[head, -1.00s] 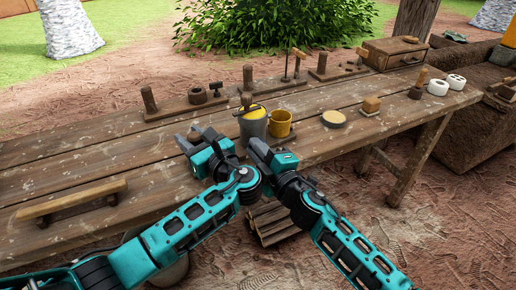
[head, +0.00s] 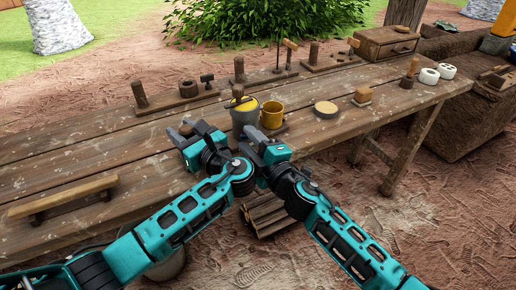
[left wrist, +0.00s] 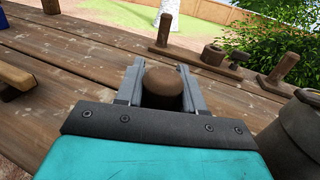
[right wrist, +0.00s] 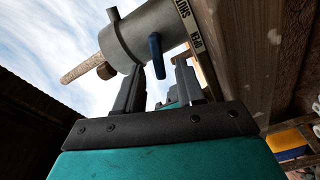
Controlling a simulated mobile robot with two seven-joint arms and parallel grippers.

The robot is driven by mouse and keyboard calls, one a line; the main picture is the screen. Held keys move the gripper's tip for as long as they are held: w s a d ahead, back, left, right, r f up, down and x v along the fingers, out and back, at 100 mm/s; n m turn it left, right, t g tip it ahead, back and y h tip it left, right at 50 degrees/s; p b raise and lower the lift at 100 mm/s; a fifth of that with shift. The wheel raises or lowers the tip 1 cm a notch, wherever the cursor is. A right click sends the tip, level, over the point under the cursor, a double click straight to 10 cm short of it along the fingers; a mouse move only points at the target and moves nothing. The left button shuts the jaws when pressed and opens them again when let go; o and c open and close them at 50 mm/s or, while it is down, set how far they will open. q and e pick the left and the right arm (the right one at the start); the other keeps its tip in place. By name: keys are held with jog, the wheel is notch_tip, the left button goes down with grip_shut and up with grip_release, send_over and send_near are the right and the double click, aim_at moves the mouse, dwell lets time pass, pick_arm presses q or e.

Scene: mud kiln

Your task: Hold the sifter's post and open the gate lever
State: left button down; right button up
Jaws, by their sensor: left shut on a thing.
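The sifter is a grey cylinder (head: 243,116) with yellow stuff in its top, near the bench's front edge. It also shows at the right of the left wrist view (left wrist: 296,135). My left gripper (head: 183,128) is left of it, shut on the round-topped brown wooden post (left wrist: 164,84). The post's lower part is hidden. In the right wrist view, the blue gate lever (right wrist: 156,56) hangs from the grey cylinder, beside SHUT and OPEN marks. My right gripper (right wrist: 158,75) is open below it, fingers around the lever's lower end; I cannot tell whether they touch it.
A round pale-topped dish (head: 326,109) lies further right. Wooden stands with posts (head: 178,100) line the back of the bench (head: 95,150). A wooden bar (head: 62,195) lies at the left front.

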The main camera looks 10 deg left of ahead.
jog(key=v, duration=1.2)
notch_tip(320, 180, up, 4)
jog(key=shift+f, duration=0.1)
dwell(0.3)
pick_arm(q)
jog(key=c, duration=0.6)
grip_release()
